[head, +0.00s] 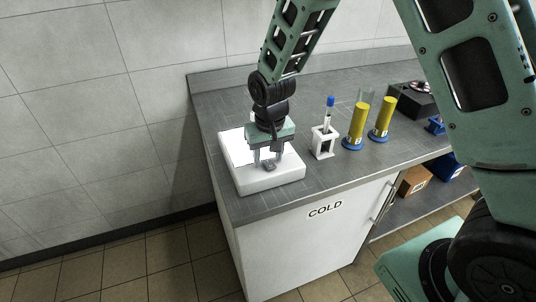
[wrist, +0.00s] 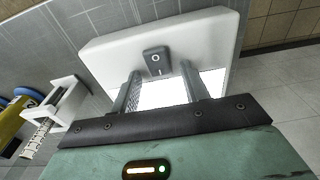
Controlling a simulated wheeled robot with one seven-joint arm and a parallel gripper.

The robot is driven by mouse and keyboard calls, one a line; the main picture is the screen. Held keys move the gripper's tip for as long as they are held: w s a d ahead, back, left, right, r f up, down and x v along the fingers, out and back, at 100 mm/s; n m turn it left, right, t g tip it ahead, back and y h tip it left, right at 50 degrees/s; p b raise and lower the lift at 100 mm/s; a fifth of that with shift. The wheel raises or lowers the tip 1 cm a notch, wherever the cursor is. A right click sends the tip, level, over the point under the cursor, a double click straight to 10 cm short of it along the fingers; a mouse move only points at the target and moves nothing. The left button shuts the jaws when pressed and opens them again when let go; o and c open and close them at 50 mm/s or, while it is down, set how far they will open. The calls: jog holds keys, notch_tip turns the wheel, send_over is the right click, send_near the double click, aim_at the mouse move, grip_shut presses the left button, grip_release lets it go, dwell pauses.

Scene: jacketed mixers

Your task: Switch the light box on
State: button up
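The light box (head: 272,183) is a low white box at the left end of the grey counter. Its flat top panel (head: 238,147) looks bright white; I cannot tell for sure whether it is lit. In the wrist view the light box (wrist: 215,35) carries a dark grey switch (wrist: 156,61) with a round white mark, near its edge. My gripper (head: 268,161) points down over the box. In the wrist view my gripper (wrist: 159,72) has its two fingers apart with nothing between them, and the switch lies just beyond the fingertips. I cannot tell whether they touch anything.
Right of the box stand a white rack (head: 324,143) with a blue-capped tube and two yellow cylinders (head: 357,126) (head: 381,119) on blue bases. A dark device (head: 412,101) is further right. A wall is behind; the white COLD cabinet (head: 300,245) is below.

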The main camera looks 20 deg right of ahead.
aim_at(270, 165)
notch_tip(270, 165, up, 17)
jog(key=s+b, duration=0.1)
jog(key=shift+s+r, duration=0.2)
jog(key=shift+s, duration=0.15)
dwell(0.5)
jog(key=s+a+f+n, duration=0.1)
jog(key=s+a+n, duration=0.1)
jog(key=s, duration=0.6)
jog(key=s+a+f+n, duration=0.2)
jog(key=s+n, duration=0.1)
jog(key=s, duration=0.6)
jog(key=s+a+f+n+g, duration=0.1)
jog(key=s+a+f+n, duration=0.1)
jog(key=s, duration=0.6)
jog(key=shift+s+a+f+n+y, duration=0.15)
jog(key=shift+s+a+n+y, duration=0.05)
jog(key=shift+n+y, duration=0.1)
